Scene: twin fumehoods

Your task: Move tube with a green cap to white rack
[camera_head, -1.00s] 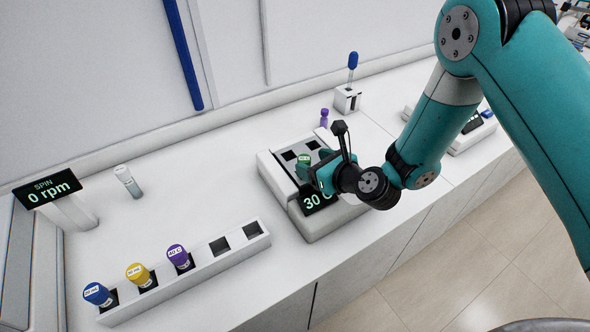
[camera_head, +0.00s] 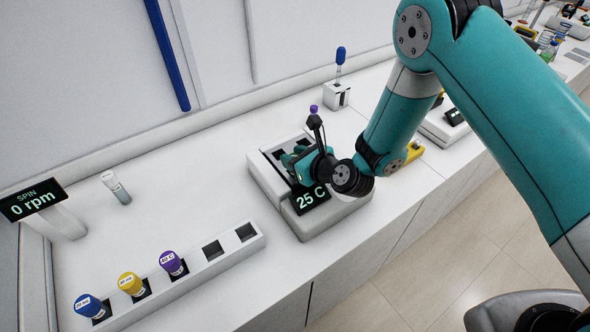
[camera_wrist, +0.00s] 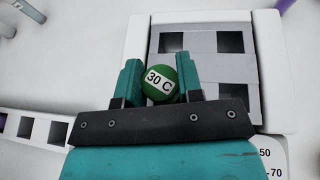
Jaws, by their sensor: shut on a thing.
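The tube's green cap (camera_wrist: 158,86), labelled 30 C, sits between the two fingers of my gripper (camera_wrist: 159,64) in the wrist view. My gripper (camera_head: 294,160) is shut on it at the heater block (camera_head: 262,178), whose display reads 25 C. The tube body is hidden below the cap, so I cannot tell whether it is still in a slot. The white rack (camera_head: 190,283) lies left of the block. It holds a blue-capped tube (camera_head: 88,305), a yellow-capped tube (camera_head: 130,284) and a purple-capped tube (camera_head: 172,263), with two empty slots at its right end.
A white-capped tube (camera_head: 115,187) stands behind the rack. A SPIN display (camera_head: 33,200) reading 0 rpm is at the far left. A small white holder (camera_head: 337,96) with a blue-topped item and a purple item (camera_head: 314,109) are behind the block. The counter between rack and back wall is mostly clear.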

